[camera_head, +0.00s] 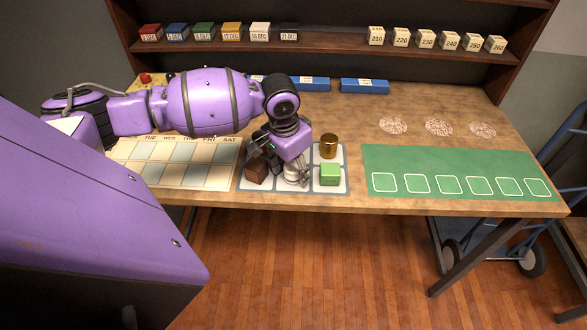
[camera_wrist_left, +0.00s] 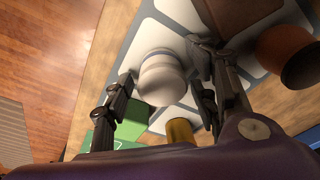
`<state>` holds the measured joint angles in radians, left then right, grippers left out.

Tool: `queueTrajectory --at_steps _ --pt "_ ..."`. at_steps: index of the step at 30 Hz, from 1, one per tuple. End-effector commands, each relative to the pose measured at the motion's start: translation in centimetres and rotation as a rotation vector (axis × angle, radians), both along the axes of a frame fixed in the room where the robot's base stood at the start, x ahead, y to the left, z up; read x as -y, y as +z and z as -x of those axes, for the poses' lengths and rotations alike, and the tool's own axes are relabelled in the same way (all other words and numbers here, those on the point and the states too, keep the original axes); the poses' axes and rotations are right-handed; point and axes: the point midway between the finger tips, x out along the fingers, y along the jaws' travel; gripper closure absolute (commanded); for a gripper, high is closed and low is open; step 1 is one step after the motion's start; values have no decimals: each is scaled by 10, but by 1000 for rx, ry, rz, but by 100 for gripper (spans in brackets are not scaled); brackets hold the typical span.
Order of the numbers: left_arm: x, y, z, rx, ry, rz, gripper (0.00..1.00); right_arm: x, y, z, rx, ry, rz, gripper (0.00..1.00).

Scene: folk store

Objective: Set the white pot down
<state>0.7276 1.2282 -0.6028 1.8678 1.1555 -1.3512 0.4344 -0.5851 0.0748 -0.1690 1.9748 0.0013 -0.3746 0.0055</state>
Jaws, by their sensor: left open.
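The white pot (camera_head: 292,176) stands upright at the front middle of the light grid mat (camera_head: 247,187). It appears to rest on the mat, in the front middle square. My left gripper (camera_head: 291,178) reaches down around it. In the left wrist view the white pot (camera_wrist_left: 161,78) lies between the two spread fingers of my left gripper (camera_wrist_left: 160,66), which is open. The gripper partly hides the pot in the head view. My right gripper is not in view.
A brown block (camera_head: 257,170) is left of the pot. A green block (camera_head: 330,175) is right of it, with a gold cylinder (camera_head: 328,146) behind. An orange-brown pot (camera_wrist_left: 285,50) shows in the wrist view. A green mat (camera_head: 459,170) lies farther right, empty.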

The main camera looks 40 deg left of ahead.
Motion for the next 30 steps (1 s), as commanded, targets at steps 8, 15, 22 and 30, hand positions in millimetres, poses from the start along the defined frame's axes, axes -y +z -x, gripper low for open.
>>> queueTrajectory --at_steps 8,15,22,30 --pt "-2 51 5 6 0 0 47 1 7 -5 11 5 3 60" --pt "-4 98 13 5 -1 -1 47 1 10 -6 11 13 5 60" --pt "-4 118 17 1 1 0 47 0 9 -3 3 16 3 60" --pt "-4 119 17 0 1 1 47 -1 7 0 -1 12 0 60"
